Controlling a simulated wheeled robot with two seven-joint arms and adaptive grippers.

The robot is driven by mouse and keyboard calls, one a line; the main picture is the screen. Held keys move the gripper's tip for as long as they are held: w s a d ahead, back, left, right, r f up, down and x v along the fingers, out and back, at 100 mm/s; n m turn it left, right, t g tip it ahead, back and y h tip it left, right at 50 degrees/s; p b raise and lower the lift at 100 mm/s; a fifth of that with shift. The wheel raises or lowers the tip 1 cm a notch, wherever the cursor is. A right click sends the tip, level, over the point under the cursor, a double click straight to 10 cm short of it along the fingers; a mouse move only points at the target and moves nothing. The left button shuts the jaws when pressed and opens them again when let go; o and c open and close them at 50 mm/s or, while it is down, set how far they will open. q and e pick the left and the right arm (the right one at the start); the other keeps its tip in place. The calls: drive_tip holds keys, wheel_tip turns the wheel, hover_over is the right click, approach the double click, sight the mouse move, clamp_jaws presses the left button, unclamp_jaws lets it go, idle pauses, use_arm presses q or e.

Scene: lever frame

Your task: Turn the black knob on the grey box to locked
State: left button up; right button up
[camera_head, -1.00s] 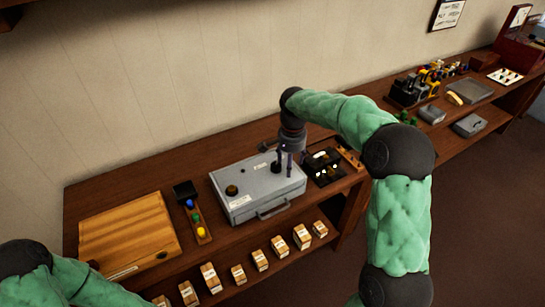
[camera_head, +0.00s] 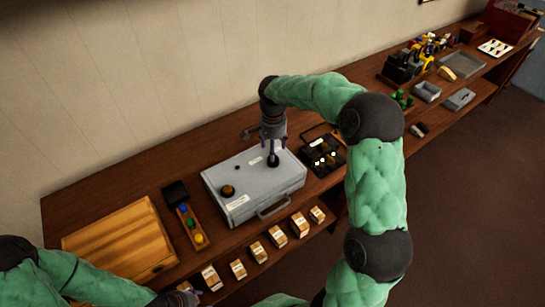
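The grey box (camera_head: 253,186) sits on the wooden bench, with white labels and a handle on its front. The black knob (camera_head: 273,160) stands on the right part of its lid; labels and knob setting are too small to read. My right gripper (camera_head: 273,150) points down just over the black knob, its two fingers apart on either side of the knob's top. Contact with the knob cannot be made out. My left gripper (camera_head: 186,288) is at the bottom left, near the small cartons and away from the box; its fingers are not clear.
A second, brownish round knob (camera_head: 228,190) is on the lid's left. A wooden board (camera_head: 120,243) and a tray with coloured balls (camera_head: 190,222) lie left. A black tray (camera_head: 322,152) lies close right. Several cartons (camera_head: 278,236) stand in front, below.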

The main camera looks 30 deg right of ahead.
drive_tip(key=shift+s+f+b, duration=0.1)
drive_tip(key=shift+f+b, duration=0.25)
drive_tip(key=shift+f, duration=2.05)
drive_tip(key=c, duration=1.1)
